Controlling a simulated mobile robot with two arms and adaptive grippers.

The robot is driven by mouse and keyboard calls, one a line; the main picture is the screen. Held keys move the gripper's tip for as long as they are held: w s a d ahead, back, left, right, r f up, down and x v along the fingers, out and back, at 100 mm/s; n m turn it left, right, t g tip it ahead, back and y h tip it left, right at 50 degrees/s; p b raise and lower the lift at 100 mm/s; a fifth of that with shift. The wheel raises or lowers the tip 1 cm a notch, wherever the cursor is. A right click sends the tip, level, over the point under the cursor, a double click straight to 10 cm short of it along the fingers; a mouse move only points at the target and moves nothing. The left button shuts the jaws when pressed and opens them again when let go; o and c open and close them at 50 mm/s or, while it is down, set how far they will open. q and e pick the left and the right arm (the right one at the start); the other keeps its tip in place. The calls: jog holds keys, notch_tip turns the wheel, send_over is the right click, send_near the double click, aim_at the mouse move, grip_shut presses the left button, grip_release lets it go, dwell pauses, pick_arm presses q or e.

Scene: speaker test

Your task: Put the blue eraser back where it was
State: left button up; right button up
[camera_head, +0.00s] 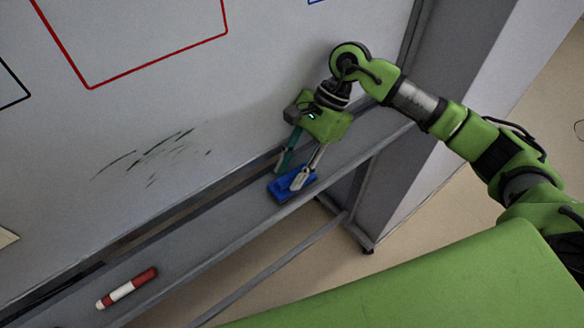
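The blue eraser (281,190) lies on the grey ledge below the whiteboard, right of the middle of the head view. My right gripper (289,178) points down at it from above. Its two fingers are apart: one is at the eraser's board side, and the other overlaps the eraser's top in the picture. Whether the fingers press on the eraser or only stand around it cannot be told. Part of the eraser is hidden behind the near finger. My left gripper is not in view.
The whiteboard (230,95) has dark green pen strokes (150,153) and a red-lined frame. A red and white marker (126,288) lies on the ledge (215,222) at lower left. The ledge between marker and eraser is clear. A grey post stands at the right.

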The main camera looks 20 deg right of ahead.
jog(key=shift+w+d+r, duration=0.1)
jog(key=shift+d+r, duration=0.05)
jog(key=shift+r, duration=0.05)
jog(key=b+v, duration=0.4)
jog(key=v, duration=0.7)
jog(key=shift+r, duration=0.35)
jog(key=shift+f, duration=0.1)
